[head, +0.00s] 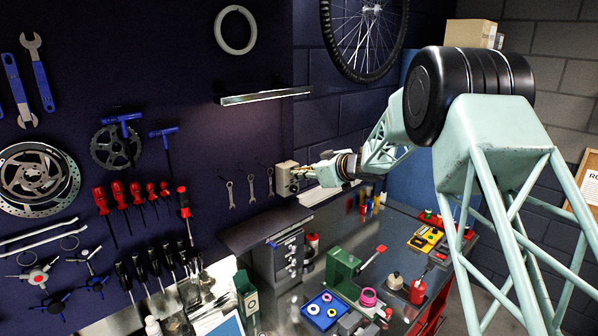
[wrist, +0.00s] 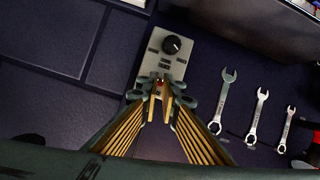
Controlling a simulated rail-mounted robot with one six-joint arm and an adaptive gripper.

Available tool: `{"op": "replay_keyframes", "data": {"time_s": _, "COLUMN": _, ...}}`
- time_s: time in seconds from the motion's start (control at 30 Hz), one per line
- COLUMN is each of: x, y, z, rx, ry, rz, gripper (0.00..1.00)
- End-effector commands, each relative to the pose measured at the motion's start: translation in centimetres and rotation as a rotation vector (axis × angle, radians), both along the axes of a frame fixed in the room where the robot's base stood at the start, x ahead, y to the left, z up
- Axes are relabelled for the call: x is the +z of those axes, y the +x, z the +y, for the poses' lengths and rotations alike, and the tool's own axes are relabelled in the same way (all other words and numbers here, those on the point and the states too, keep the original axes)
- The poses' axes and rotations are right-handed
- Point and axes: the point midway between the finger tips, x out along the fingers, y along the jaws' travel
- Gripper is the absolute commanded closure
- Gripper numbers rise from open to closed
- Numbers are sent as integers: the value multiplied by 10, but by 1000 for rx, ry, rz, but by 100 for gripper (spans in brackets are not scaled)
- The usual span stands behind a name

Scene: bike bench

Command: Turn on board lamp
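A pale control box (wrist: 181,48) with a black round knob (wrist: 172,45) and a small red part (wrist: 160,84) is fixed to the dark board. In the head view the box (head: 286,178) is at the end of my arm. My gripper (wrist: 159,101) points at its lower part, and its tips overlap the area by the red part. The fingertips are close together with a thin gap and nothing seen between them. I cannot tell whether they touch the box. A long, thin bar (head: 265,96), probably the board lamp, is above on the board; I cannot tell if it is lit.
Several wrenches (wrist: 222,103) hang beside the box. Below are a grey drawer unit (head: 289,255) and a bench (head: 385,262) with a green vise-like tool (head: 342,268) and small parts. A wheel (head: 364,35) hangs above.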

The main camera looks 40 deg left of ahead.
Motion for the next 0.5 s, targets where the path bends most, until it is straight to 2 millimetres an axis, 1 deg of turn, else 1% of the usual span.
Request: {"op": "replay_keyframes", "data": {"time_s": 0.5, "x": 1, "y": 0, "z": 1, "rx": 1, "ry": -87, "rz": 11, "gripper": 100}}
